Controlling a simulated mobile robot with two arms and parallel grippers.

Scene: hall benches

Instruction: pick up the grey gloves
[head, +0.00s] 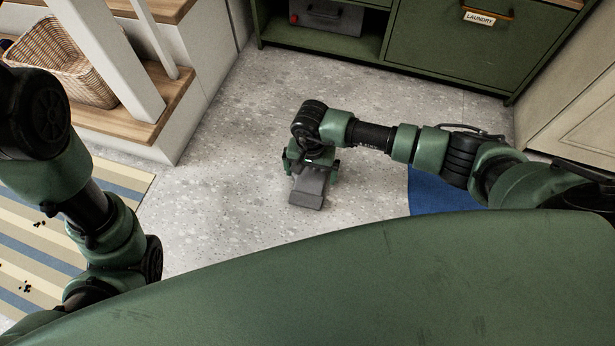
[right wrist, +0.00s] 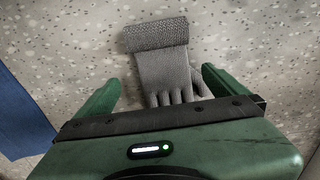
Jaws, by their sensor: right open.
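The grey gloves (right wrist: 168,62) lie on the speckled floor in the right wrist view, with a rolled cuff at the top and fingers pointing toward my gripper. In the head view the gloves (head: 309,187) show below my right gripper (head: 311,172). My right gripper (right wrist: 158,92) is open, with one green finger on each side of the glove fingers and visible room on both sides. The glove fingertips are partly hidden by the gripper body. My left arm comes in at the left of the head view, but its gripper is not seen.
A blue mat (head: 436,195) lies right of the gloves. A striped rug (head: 32,224) with dark bits is at the left. Wooden steps (head: 128,128) with a wicker basket (head: 62,62) stand at upper left. A green cabinet (head: 440,50) labelled LAUNDRY stands behind. Floor around the gloves is clear.

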